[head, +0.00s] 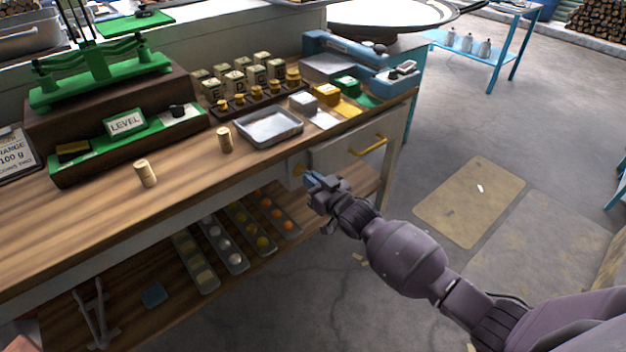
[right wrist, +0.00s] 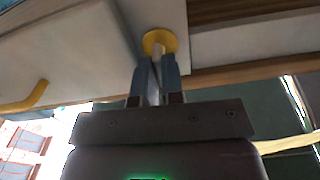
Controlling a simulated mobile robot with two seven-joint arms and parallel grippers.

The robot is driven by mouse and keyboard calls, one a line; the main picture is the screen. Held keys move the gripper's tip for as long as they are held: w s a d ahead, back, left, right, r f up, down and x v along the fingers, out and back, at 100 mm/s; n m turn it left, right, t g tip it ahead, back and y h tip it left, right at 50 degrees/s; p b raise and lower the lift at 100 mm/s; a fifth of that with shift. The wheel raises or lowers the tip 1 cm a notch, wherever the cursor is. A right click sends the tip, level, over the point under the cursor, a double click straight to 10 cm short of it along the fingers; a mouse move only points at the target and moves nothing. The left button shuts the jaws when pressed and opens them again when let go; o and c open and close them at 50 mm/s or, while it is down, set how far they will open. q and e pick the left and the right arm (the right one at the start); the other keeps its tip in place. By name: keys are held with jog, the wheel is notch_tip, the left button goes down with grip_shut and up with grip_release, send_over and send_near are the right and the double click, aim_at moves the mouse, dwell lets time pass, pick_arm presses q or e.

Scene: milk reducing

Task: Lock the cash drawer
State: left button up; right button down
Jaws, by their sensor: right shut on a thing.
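The cash drawer (head: 340,152) has a pale front with a yellow handle (head: 368,147) and sits under the right end of the wooden counter. It looks pushed in. A round yellow lock plate (head: 299,170) is on the panel left of the drawer; it also shows in the right wrist view (right wrist: 160,39). My right gripper (head: 312,181) is at the lock. In the right wrist view its fingers (right wrist: 157,75) are shut on a narrow pale key (right wrist: 156,62) that reaches up to the yellow plate. The key's tip is hidden. My left gripper is out of view.
A metal tray (head: 268,127), a green scale (head: 105,70) and two wooden pegs stand on the counter (head: 75,215). A lower shelf (head: 140,310) holds several trays of small items below my right gripper. The floor (head: 390,285) to the right is open.

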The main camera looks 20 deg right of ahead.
jog(key=shift+n, duration=0.4)
jog(key=c, duration=1.2)
grip_release()
jog(key=shift+c, duration=0.2)
jog(key=p+v, duration=0.1)
jog(key=v, duration=0.9)
jog(key=shift+s+p, duration=0.3)
jog(key=shift+s, duration=0.1)
jog(key=shift+d, duration=0.15)
jog(key=s+d+f+m+g+h, duration=0.1)
jog(key=s+f+g+h, duration=0.2)
jog(key=s, duration=1)
jog(key=s+d+f+m+g+h, duration=0.2)
jog(key=s+f, duration=0.4)
jog(key=s, duration=0.8)
jog(key=shift+f+g+h, duration=0.35)
jog(key=shift+g+h, duration=0.15)
jog(key=shift+h, duration=0.1)
